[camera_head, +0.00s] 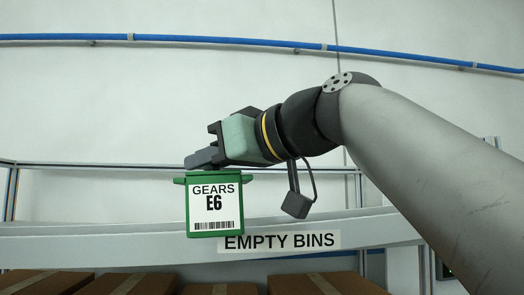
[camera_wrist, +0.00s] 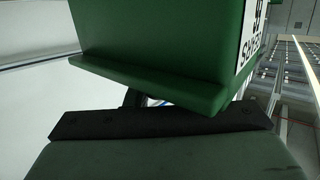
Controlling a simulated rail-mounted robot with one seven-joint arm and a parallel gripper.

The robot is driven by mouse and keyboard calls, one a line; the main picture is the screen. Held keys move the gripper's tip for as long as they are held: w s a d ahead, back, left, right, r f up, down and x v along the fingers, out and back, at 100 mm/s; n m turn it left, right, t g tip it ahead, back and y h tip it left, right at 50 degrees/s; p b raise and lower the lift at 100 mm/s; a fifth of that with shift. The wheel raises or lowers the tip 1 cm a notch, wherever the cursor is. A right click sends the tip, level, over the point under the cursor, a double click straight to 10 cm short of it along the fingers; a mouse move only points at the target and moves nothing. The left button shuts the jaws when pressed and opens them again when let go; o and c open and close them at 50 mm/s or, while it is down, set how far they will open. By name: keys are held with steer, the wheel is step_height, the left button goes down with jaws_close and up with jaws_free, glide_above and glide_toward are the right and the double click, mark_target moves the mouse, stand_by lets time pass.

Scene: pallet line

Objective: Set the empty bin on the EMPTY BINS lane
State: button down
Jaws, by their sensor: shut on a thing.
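A green bin (camera_head: 214,232) with a white label reading GEARS E6 hangs from my gripper (camera_head: 203,160) in the head view. The gripper is shut on the bin at its top edge. The bin's front overlaps the rail (camera_head: 120,237) of the EMPTY BINS lane, just left of the EMPTY BINS sign (camera_head: 282,241). I cannot tell whether the bin touches the lane. In the wrist view the bin's green wall and rim (camera_wrist: 155,80) fill the top, close to a dark finger (camera_wrist: 160,124). The bin's inside is hidden.
Several brown cardboard boxes (camera_head: 130,284) stand below the lane rail. A thin rail (camera_head: 90,165) runs behind the lane. A blue pipe (camera_head: 230,42) crosses the wall above. The lane is open to the left of the bin. A rack-like structure (camera_wrist: 285,60) shows in the wrist view.

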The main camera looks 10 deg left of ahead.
steer(key=w+a+f+p, duration=0.1)
steer(key=w+a+p, duration=0.1)
steer(key=w, duration=0.4)
steer(key=w+a+p, duration=0.2)
steer(key=w+p, duration=0.1)
steer(key=w, duration=0.4)
steer(key=shift+f, duration=0.35)
